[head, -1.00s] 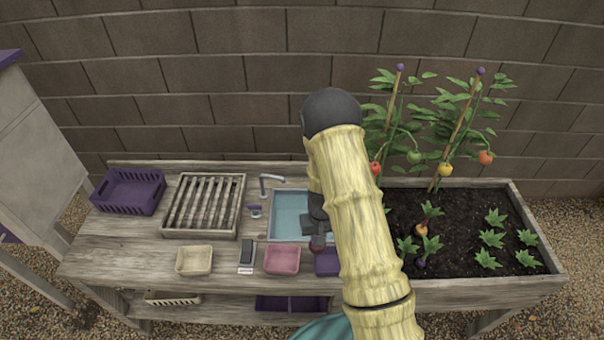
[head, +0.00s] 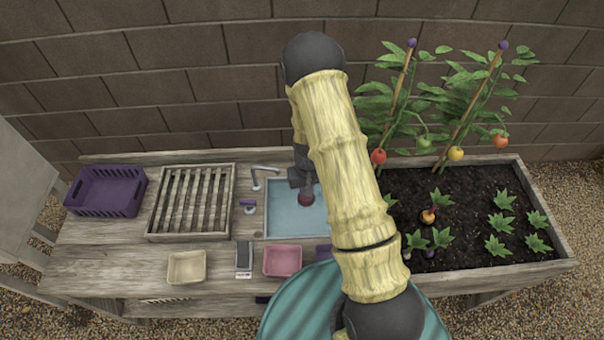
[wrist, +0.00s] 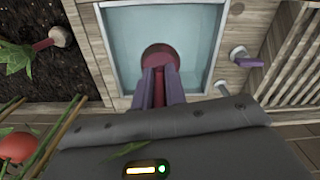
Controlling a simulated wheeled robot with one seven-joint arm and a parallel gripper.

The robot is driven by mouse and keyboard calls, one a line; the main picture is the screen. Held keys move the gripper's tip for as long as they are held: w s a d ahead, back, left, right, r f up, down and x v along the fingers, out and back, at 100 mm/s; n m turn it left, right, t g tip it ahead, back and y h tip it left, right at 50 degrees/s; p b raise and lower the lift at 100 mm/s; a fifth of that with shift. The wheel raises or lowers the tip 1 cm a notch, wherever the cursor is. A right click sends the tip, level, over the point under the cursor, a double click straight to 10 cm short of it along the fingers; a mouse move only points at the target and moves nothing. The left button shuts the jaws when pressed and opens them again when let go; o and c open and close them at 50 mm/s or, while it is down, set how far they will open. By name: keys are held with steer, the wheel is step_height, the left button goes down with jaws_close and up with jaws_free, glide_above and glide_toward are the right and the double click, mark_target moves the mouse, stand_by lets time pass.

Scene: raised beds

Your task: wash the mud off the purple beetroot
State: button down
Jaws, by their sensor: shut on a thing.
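My gripper (head: 302,182) is shut on a dark purple-red beetroot (head: 306,198), held over the sink basin (head: 284,218), which has a pale blue inside. In the wrist view the beetroot (wrist: 160,57) hangs beyond my gripper's purple fingers (wrist: 160,82), its stalk between them, inside the basin's outline. I cannot tell whether it touches water, nor how much mud is on it. The tap (head: 260,176) stands at the basin's left in the head view, left of my gripper. A purple handle (head: 248,203) is beside it. No stream of water shows.
A slatted rack (head: 192,202) and a purple crate (head: 106,192) are left of the sink. A cream tray (head: 187,267), a brush-like block (head: 244,259) and a pink tray (head: 282,261) line the front. The planted soil bed (head: 470,215) with staked tomatoes is right.

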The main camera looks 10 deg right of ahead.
stand_by(0.3)
steer(key=n, duration=0.2)
steer(key=n+b, duration=0.2)
steer(key=n, duration=0.1)
steer(key=shift+w+a+f+n, duration=0.1)
steer(key=shift+w+a+n, duration=0.2)
steer(key=shift+w, duration=0.05)
steer(key=n, duration=0.1)
steer(key=n+b, duration=0.1)
steer(key=n, duration=0.2)
steer(key=shift+w+a+n+b, duration=0.15)
steer(key=shift+w+n+b, duration=0.1)
steer(key=shift+n+b, duration=0.15)
steer(key=n, duration=0.2)
steer(key=n+b, duration=0.1)
steer(key=n, duration=0.1)
steer(key=n+b, duration=0.1)
steer(key=n, duration=0.2)
steer(key=shift+w+r, duration=0.25)
steer(key=shift+w, duration=0.15)
steer(key=n, duration=0.2)
steer(key=n+b, duration=0.1)
steer(key=n, duration=0.3)
steer(key=shift+w+d+r, duration=0.3)
steer(key=shift+d+r, duration=0.05)
steer(key=shift+r, duration=0.05)
steer(key=shift+f+b, duration=0.15)
steer(key=shift+b, duration=0.2)
